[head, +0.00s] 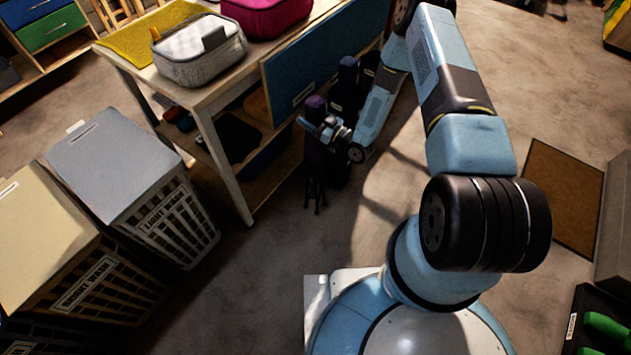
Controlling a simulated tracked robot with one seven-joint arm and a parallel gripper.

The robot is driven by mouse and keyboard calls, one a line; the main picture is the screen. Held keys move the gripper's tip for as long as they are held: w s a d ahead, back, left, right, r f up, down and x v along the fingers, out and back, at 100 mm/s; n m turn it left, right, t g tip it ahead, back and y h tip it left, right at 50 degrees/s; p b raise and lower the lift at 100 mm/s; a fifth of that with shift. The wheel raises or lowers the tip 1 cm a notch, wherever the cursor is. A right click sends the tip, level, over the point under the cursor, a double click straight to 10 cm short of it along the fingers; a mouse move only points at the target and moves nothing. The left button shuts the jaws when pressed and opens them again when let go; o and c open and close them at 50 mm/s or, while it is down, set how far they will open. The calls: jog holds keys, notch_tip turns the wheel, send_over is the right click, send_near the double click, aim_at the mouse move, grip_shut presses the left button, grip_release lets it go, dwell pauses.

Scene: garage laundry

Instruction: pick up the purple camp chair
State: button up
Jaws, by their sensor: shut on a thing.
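The purple camp chair (315,160) is folded into a slim, dark upright bundle with a purple top. The fingers partly cover the chair there, and the exact finger contact is too small to make out. I cannot tell whether the feet touch the floor.
Similar dark bundles (347,75) stand close behind, by the table's blue panel (318,70). The table (128,66) carries a grey case (195,62) and a magenta case (265,14). Lidded hampers (115,160) stand left. Floor between the hampers and my base is clear.

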grip_shut()
jog(key=shift+r, duration=0.1)
dwell(0.5)
